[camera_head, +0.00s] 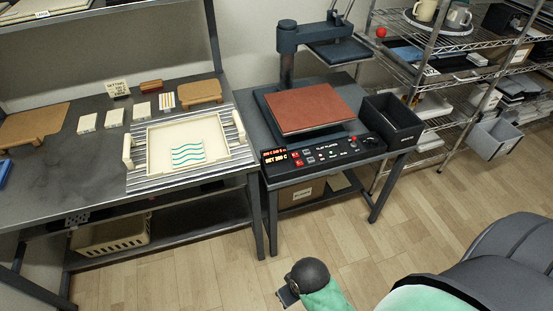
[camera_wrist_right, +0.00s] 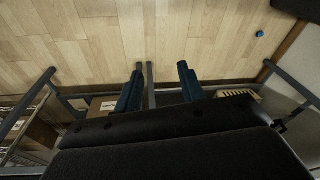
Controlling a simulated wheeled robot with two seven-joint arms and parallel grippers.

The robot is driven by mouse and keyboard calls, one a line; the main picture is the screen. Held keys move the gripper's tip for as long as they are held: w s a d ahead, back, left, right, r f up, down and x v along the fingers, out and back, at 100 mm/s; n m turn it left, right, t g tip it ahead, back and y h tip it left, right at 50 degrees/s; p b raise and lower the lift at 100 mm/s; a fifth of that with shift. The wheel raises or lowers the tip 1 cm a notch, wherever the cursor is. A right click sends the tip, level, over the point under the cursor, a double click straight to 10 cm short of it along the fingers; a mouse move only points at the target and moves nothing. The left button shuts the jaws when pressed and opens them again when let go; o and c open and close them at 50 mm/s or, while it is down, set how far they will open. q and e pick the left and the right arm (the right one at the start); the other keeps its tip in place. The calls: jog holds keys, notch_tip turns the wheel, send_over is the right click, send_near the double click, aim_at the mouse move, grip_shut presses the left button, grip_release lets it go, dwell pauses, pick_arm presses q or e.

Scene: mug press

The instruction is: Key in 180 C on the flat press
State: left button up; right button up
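The flat press (camera_head: 322,108) stands on its own dark table, with a reddish-brown pad on its bed and its upper plate swung up at the back. Its black control panel (camera_head: 325,150) runs along the front edge. The panel has a red-lit display (camera_head: 275,157) at its left end, whose lower line starts with SET but is too small to read surely, and red buttons (camera_head: 297,158). My right gripper (camera_wrist_right: 161,68) has its two blue fingers apart with only floor between them. In the head view my right arm is low at the front, away from the panel. My left gripper is not in view.
A black bin (camera_head: 392,124) stands right of the panel. The left workbench (camera_head: 70,165) holds a cream tray (camera_head: 158,137) with a wavy-striped sheet, and several small blocks. A wire shelf (camera_head: 440,50) stands at right. Wooden floor (camera_head: 215,265) is open before the tables.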

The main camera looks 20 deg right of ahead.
grip_shut()
jog(key=shift+s+d, duration=0.1)
dwell(0.6)
dwell(0.8)
